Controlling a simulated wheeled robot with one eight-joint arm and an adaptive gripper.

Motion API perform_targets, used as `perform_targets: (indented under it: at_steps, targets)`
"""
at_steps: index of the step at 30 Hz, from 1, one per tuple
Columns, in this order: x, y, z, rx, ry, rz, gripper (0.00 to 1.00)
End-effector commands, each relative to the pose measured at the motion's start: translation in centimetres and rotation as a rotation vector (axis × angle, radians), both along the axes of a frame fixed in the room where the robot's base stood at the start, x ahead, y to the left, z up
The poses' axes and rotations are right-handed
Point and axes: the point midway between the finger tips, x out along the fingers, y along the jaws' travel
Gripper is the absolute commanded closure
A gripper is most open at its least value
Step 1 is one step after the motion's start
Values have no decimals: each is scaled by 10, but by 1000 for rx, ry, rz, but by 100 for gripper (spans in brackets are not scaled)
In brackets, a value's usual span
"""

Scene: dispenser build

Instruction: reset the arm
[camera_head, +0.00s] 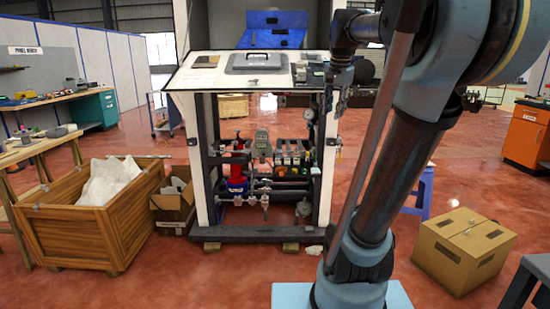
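My arm, dark metal with light blue joints, rises from the lower right, and its upper part reaches back toward the left. My gripper (338,98) hangs downward at the right edge of the dispenser's white top panel. It is small and dark against the frame, so I cannot tell whether its fingers are open or shut. I see nothing clearly held in it. The dispenser (207,175) is a white and dark upright frame with pipes, valves and a red cylinder in its lower bay.
A wooden crate (113,232) with white wrapping and an open carton (172,212) stand left of the dispenser. A closed cardboard box (463,250) sits on the right floor, near a blue stool (424,193). An orange cabinet (527,138) is at far right. Red floor is clear in front.

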Motion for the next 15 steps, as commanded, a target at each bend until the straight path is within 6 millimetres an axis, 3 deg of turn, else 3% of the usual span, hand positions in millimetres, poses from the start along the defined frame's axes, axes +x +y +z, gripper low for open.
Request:
perform_targets:
  at_steps: [15]
  targets:
    - [-160,11,-209,-136,62,521,70]
